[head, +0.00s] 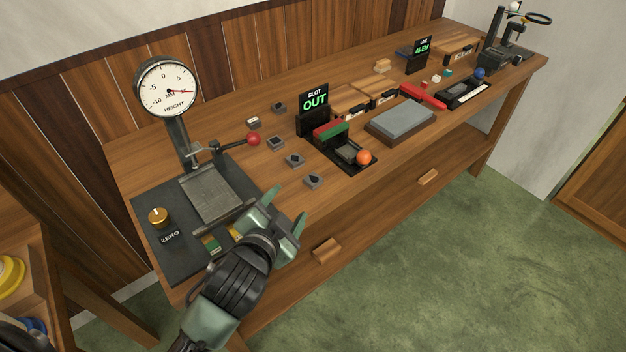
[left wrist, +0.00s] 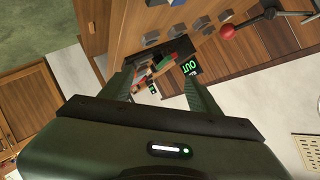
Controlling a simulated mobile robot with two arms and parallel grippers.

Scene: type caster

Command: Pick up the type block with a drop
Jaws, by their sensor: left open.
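Several small grey type blocks with dark marks lie on the workbench. The nearest block (head: 313,180) is at the front edge, with others behind it: a second (head: 295,160), a third (head: 276,142) and a fourth (head: 279,107). The marks are too small to tell surely which is a drop. My left gripper (head: 288,203) is open and empty, in front of the nearest block and apart from it. In the left wrist view, the fingers (left wrist: 160,78) are spread, and a grey block (left wrist: 151,39) shows beyond them. My right gripper is not in view.
A height gauge (head: 167,88) with a red-knobbed lever (head: 253,139) stands left of the blocks. A "SLOT OUT" sign (head: 314,100) and a black holder with an orange ball (head: 364,157) stand right. A grey slab (head: 401,121) lies further right.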

